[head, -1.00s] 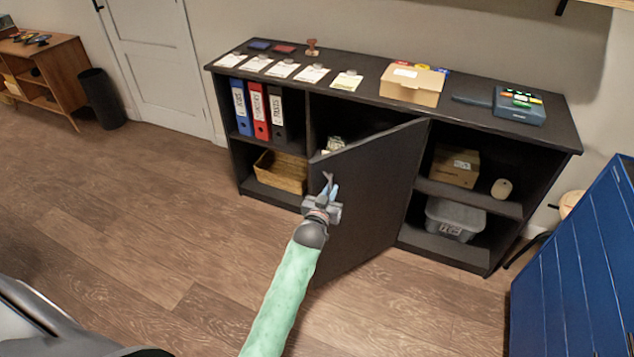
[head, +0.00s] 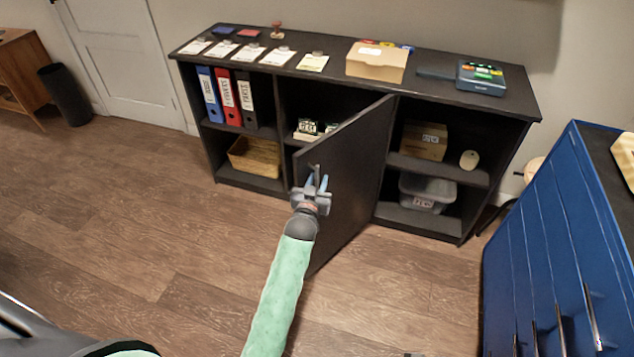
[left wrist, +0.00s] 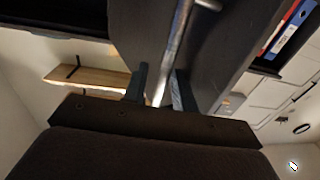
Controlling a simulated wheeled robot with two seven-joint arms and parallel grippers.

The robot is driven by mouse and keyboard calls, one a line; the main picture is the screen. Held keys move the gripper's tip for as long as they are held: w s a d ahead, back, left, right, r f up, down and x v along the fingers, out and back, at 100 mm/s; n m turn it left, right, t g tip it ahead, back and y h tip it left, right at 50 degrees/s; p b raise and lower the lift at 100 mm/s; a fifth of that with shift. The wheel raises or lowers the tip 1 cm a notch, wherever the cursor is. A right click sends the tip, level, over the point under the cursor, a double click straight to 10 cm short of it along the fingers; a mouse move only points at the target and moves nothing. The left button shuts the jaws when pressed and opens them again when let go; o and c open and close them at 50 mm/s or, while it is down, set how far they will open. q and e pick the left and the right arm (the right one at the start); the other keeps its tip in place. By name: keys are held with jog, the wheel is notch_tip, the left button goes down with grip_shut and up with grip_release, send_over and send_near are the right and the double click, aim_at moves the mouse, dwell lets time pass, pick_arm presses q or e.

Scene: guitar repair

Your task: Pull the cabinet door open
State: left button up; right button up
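The dark cabinet door (head: 350,180) stands swung well out from the middle bay of the low black cabinet (head: 440,100), hinged on its right side. Its metal bar handle (head: 317,172) is near the free edge. My left gripper (head: 316,184) is at the handle, on the door's outer face. In the left wrist view the handle (left wrist: 176,50) runs between the two fingers (left wrist: 160,90). The fingers are spread, with a gap visible on at least one side of the bar. My right gripper is not in view.
Binders (head: 227,97) and a basket (head: 255,156) fill the left bay. A box (head: 424,141) and a grey bin (head: 427,190) sit in the right bay. A blue drawer cabinet (head: 550,230) stands at the right. The floor (head: 150,220) at left is clear.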

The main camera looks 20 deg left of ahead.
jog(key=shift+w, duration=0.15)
